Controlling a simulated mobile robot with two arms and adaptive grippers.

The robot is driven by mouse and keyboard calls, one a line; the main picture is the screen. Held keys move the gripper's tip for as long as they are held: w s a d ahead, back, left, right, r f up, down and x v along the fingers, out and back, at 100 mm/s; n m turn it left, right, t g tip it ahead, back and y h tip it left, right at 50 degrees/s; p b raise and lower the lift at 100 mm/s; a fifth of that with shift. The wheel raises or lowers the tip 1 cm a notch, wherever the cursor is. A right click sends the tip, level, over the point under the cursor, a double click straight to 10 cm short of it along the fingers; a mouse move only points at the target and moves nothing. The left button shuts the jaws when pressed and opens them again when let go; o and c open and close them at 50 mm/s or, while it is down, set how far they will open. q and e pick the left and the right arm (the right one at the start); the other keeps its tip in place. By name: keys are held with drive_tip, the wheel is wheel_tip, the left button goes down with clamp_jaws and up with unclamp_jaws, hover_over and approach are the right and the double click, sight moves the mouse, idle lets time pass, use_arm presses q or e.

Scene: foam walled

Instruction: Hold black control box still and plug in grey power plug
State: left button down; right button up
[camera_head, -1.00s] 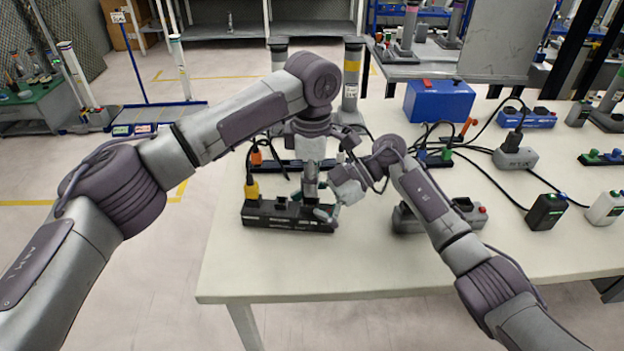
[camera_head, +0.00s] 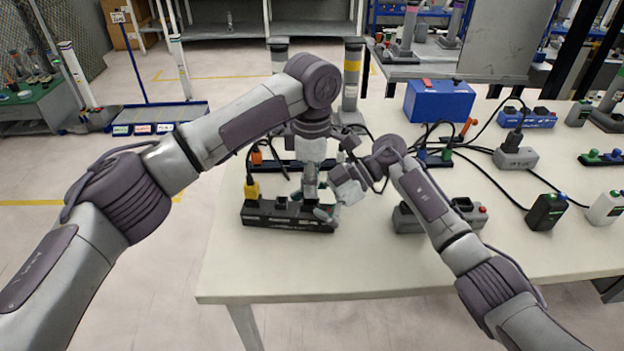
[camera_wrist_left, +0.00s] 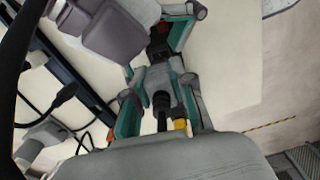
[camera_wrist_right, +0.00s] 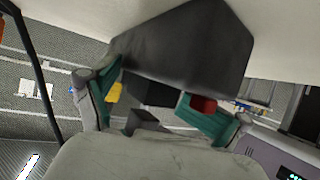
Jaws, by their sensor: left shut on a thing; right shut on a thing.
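The black control box (camera_head: 286,216) lies on the near left of the table, with a yellow plug (camera_head: 252,190) standing at its left end. My left gripper (camera_head: 312,190) points down over the box's right half and is shut on the grey power plug (camera_wrist_left: 158,78). The fingers hide much of the plug, and I cannot tell whether it is seated in a socket. My right gripper (camera_head: 328,213) is shut on the right end of the box. The right wrist view shows its teal fingers around the dark box (camera_wrist_right: 180,48), near a red button (camera_wrist_right: 203,103).
A grey box with a red button (camera_head: 468,207) sits partly behind my right forearm. A black strip (camera_head: 290,166) with an orange plug lies behind the control box. Cables, a grey block (camera_head: 515,158) and black adapter (camera_head: 545,212) occupy the right. The front table edge is clear.

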use_arm(q)
drive_tip(key=shift+f, duration=1.4)
drive_tip(key=shift+r, duration=0.15)
drive_tip(key=shift+r, duration=0.75)
drive_tip(key=shift+f, duration=0.85)
idle(1.0)
drive_tip(key=c, duration=0.9)
unclamp_jaws()
drive_tip(key=shift+r, duration=0.1)
drive_tip(key=r, duration=1.2)
drive_tip(key=shift+s+a, duration=0.1)
drive_tip(key=shift+s, duration=0.2)
